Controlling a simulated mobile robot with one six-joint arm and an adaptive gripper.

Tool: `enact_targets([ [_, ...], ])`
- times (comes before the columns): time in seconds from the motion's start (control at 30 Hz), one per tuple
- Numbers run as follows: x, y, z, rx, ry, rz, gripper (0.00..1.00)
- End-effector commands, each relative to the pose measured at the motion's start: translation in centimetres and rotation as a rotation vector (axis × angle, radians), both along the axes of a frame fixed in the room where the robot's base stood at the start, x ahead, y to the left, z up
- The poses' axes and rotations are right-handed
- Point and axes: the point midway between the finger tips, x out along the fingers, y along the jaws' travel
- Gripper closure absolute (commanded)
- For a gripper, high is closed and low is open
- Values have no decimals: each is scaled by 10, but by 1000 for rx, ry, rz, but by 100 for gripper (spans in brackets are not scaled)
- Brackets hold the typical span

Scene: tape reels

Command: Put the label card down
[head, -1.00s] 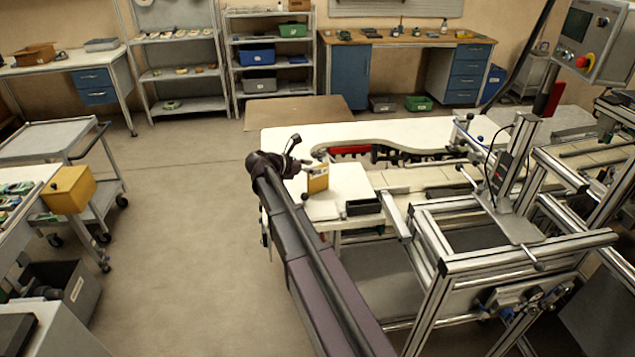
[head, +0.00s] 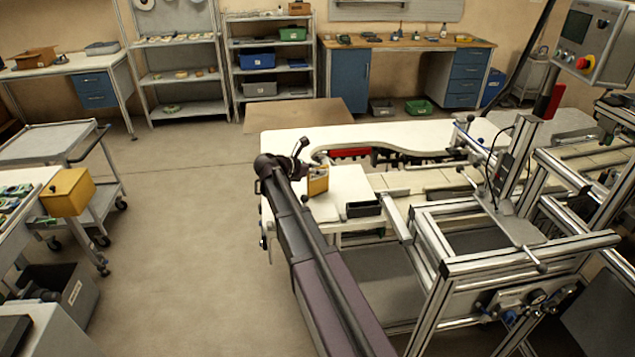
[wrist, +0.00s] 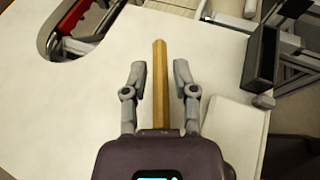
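The label card (head: 318,182) is yellow-orange and stands upright by the front part of the white tabletop (head: 345,185). In the wrist view the card (wrist: 161,85) shows edge-on as a narrow strip between the fingers. My gripper (wrist: 160,78) is open, with one finger on each side of the card and a clear gap on both sides. In the head view my gripper (head: 312,168) is small and dark at the card, and the arm hides part of this spot. The card's lower end is hidden behind the gripper body in the wrist view.
A small black bin (head: 363,209) stands right of the card; it also shows in the wrist view (wrist: 262,55). A conveyor with red and dark parts (head: 350,153) runs behind. An aluminium frame (head: 430,240) stands at the right. White surface left of the card is clear.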

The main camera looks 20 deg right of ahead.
Motion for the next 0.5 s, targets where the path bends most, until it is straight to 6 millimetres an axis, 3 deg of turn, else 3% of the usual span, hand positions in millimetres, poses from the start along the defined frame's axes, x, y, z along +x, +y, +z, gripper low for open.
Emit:
enact_targets([
  [0.03, 0, 0, 0, 0, 0, 0, 92],
  [0.07, 0, 0, 0, 0, 0, 0, 100],
  [0.5, 0, 0, 1, 0, 0, 0, 100],
])
